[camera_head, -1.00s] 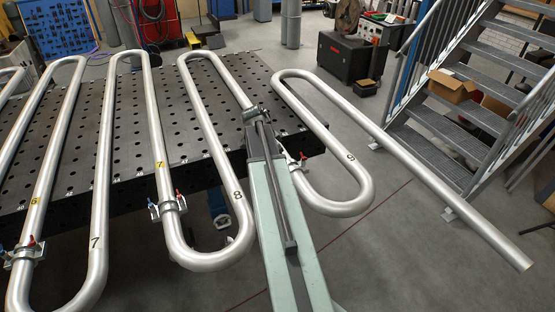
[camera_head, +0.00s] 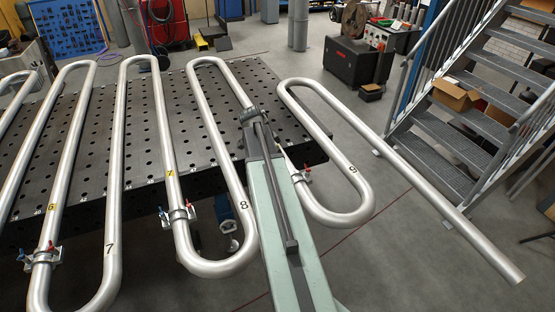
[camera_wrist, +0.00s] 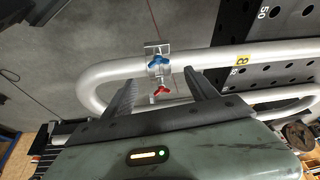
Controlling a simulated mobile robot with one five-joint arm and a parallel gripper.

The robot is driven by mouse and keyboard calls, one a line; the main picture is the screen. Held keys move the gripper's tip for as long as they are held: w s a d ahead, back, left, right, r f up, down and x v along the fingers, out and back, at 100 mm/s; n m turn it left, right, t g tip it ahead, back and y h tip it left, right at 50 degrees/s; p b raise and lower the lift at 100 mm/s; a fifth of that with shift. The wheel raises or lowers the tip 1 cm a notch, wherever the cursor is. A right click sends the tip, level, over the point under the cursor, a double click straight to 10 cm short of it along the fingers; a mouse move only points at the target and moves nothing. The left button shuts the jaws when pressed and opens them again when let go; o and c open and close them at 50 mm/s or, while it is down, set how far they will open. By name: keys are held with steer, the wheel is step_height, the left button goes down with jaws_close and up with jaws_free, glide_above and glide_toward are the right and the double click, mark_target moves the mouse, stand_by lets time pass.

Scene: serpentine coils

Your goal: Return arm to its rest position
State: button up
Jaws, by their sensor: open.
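My arm reaches out from the bottom of the head view, over the front edge of the perforated table (camera_head: 150,130). Its far end lies between the bends marked 8 and 9 of the silver serpentine pipe (camera_head: 222,160). In the wrist view my gripper (camera_wrist: 160,77) is open, its two dark fingers apart and nothing gripped. Beyond the fingers, in line with the gap, a clamp with a blue knob (camera_wrist: 158,62) and a red knob (camera_wrist: 163,88) sits on the pipe. I cannot tell the exact distance to it. In the head view the fingers are mostly hidden by the arm.
Another clamp (camera_head: 178,216) sits on the pipe left of my arm. The straight pipe end (camera_head: 512,275) sticks out at the right, near the metal staircase (camera_head: 440,150). A black cabinet (camera_head: 350,62) stands behind. Grey floor is open at the lower right.

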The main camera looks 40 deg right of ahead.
steer(key=a+f+n+y+b, duration=0.1)
steer(key=a+n, duration=0.6)
steer(key=a, duration=0.7)
steer(key=a+f+n+y+b, duration=0.1)
steer(key=a+n, duration=0.6)
steer(key=a, duration=0.8)
steer(key=w+a+f+n+t+y+b, duration=0.1)
steer(key=a+f+n, duration=0.4)
steer(key=a, duration=0.9)
steer(key=shift+a+f+n+y+b, duration=0.15)
steer(key=shift+n+y+b, duration=0.45)
steer(key=shift+n+b, duration=0.55)
